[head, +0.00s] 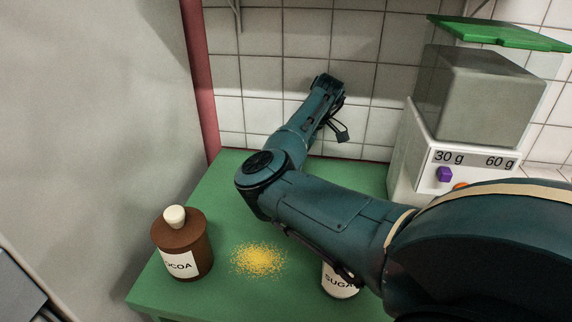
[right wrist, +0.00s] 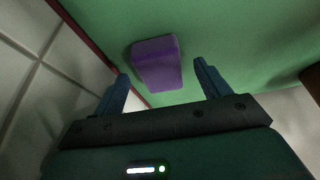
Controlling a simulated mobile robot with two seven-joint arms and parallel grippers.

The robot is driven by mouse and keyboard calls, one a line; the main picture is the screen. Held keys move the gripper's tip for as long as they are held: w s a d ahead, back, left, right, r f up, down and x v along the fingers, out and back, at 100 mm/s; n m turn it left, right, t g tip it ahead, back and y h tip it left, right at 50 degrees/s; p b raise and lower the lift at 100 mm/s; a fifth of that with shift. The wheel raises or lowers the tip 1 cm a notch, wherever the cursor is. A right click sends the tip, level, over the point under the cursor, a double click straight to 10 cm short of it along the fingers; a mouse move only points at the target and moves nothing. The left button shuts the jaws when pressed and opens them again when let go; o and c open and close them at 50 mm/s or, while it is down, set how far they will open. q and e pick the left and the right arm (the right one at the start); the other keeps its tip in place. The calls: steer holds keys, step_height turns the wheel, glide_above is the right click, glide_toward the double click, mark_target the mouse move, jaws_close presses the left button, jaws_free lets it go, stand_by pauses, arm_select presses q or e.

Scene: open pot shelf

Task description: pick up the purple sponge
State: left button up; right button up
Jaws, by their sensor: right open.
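The purple sponge (right wrist: 157,63) shows in the right wrist view. It lies on the green tabletop near the wall edge, beyond and between the fingertips of my right gripper (right wrist: 161,70). The fingers are apart and nothing is held; a gap to the sponge seems to remain, though its size is hard to tell. In the head view my right gripper (head: 340,128) is over the back of the table near the tiled wall. The sponge is not visible there, likely hidden by my right arm. My left gripper is not in view.
On the green table (head: 225,185) stand a brown cocoa jar (head: 183,243), a sugar jar (head: 340,281) partly hidden by my arm, and spilled yellow crumbs (head: 258,259). A dispenser (head: 470,160) with a purple knob (head: 444,174) stands right. The tiled wall (head: 285,75) bounds the back.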

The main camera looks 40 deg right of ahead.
steer(key=shift+x, duration=0.9)
steer(key=c, duration=1)
steer(key=shift+r, duration=0.1)
